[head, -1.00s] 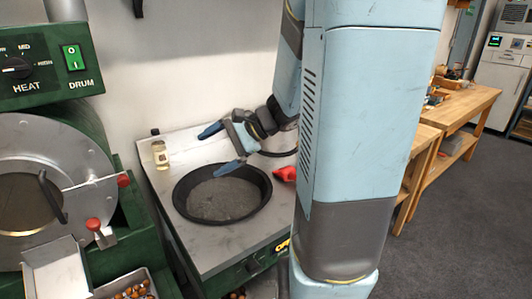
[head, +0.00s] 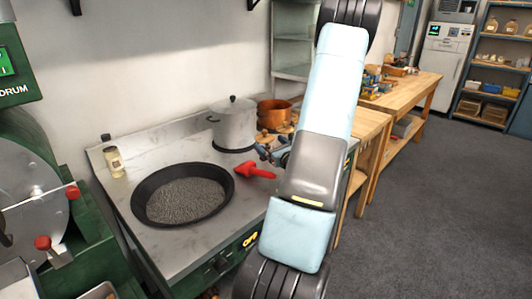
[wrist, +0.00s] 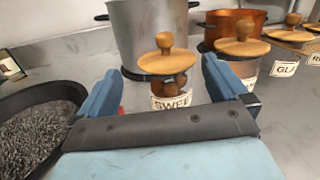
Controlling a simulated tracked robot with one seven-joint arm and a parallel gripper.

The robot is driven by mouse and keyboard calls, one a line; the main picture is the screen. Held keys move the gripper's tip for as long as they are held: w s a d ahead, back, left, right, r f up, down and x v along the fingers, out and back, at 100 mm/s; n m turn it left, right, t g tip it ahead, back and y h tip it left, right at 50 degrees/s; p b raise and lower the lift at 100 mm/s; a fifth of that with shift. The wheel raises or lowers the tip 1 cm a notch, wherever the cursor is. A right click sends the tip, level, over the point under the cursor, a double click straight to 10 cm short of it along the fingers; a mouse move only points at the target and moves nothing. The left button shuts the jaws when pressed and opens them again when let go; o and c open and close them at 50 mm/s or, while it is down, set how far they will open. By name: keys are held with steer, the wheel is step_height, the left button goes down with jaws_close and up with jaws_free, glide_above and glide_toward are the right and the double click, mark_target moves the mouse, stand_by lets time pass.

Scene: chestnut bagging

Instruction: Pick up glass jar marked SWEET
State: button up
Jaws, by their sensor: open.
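The glass jar marked SWEET (wrist: 170,102) stands upright on the steel top in the wrist view, with a round wooden lid and knob. Its label reads "SWEE", with the end unclear and its lower part hidden behind my gripper. My gripper (wrist: 161,70) is open and empty, with one blue finger to the left of the jar and one to the right. The jar is a little beyond the palm, between the fingers in the picture. In the head view my gripper (head: 272,153) is partly hidden by my arm, beside wooden lids.
More lidded jars (wrist: 240,47) stand close to the right. A steel pot (wrist: 140,25) and a copper pot (wrist: 228,22) are behind. A black pan of dark grit (head: 182,194) and a red tool (head: 255,171) lie to the left. A wooden bench (head: 410,88) is farther right.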

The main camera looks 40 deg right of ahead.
mark_target(268, 149)
steer(key=f, duration=0.3)
steer(key=shift+w+d+m, duration=0.2)
steer(key=shift+w+m, duration=0.05)
steer(key=shift+m, duration=0.15)
steer(key=shift+d+f+x, duration=0.1)
steer(key=shift+f+x, duration=0.05)
steer(key=shift+x, duration=1.1)
steer(key=shift+d+f+x, duration=0.1)
steer(key=shift+x, duration=1.1)
steer(key=shift+d+f+x, duration=0.1)
steer(key=shift+f+x, duration=0.05)
steer(key=shift+x, duration=1.1)
steer(key=c, duration=1.2)
steer(key=shift+r, duration=0.15)
steer(key=shift+c, duration=0.2)
